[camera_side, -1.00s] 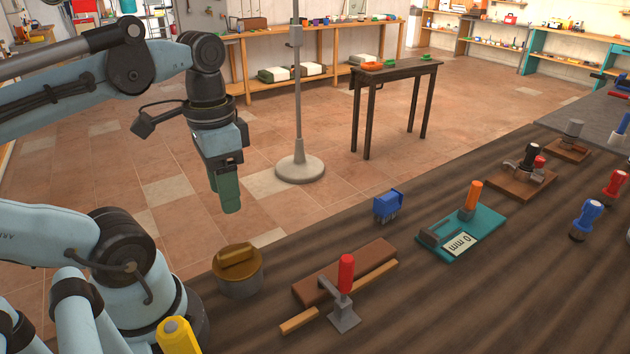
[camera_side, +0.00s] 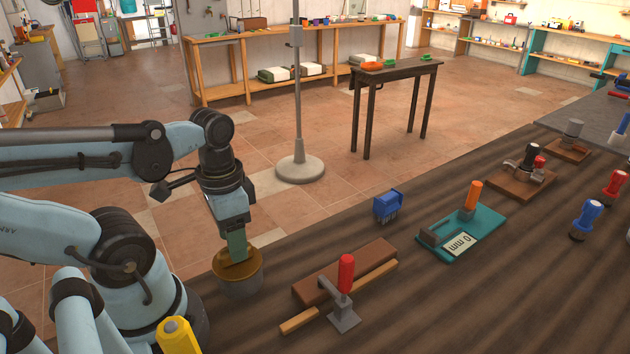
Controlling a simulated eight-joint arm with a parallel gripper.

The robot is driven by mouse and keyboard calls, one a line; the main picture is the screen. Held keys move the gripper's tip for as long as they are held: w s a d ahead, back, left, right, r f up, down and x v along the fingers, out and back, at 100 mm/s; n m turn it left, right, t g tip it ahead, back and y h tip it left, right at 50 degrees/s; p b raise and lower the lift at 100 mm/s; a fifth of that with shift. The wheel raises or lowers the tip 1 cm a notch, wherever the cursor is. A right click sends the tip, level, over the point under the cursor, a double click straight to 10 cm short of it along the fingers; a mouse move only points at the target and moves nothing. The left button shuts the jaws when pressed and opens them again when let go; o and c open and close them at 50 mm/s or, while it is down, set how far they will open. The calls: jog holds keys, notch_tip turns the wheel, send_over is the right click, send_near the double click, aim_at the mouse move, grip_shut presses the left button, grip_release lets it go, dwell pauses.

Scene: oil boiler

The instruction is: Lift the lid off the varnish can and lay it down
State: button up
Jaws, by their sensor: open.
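The varnish can (camera_side: 243,286) is a short grey cylinder near the left end of the dark wooden bench. Its brown-gold lid (camera_side: 252,266) sits on top of it, with a raised bar across the middle that my gripper now largely covers. My gripper (camera_side: 237,257) points down over the lid, its green fingers at the level of the raised bar. The jaws are open, and the view does not show clearly whether they straddle the bar or touch it.
To the right of the can is a wooden block with a red-handled clamp (camera_side: 346,275). Beyond it are a blue brush-like block (camera_side: 387,206) and a teal gauge plate (camera_side: 462,238). A yellow-handled thing (camera_side: 177,337) stands at the front left. Bare bench (camera_side: 430,310) lies at front centre.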

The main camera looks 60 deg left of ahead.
jog(key=shift+f, duration=0.95)
grip_shut()
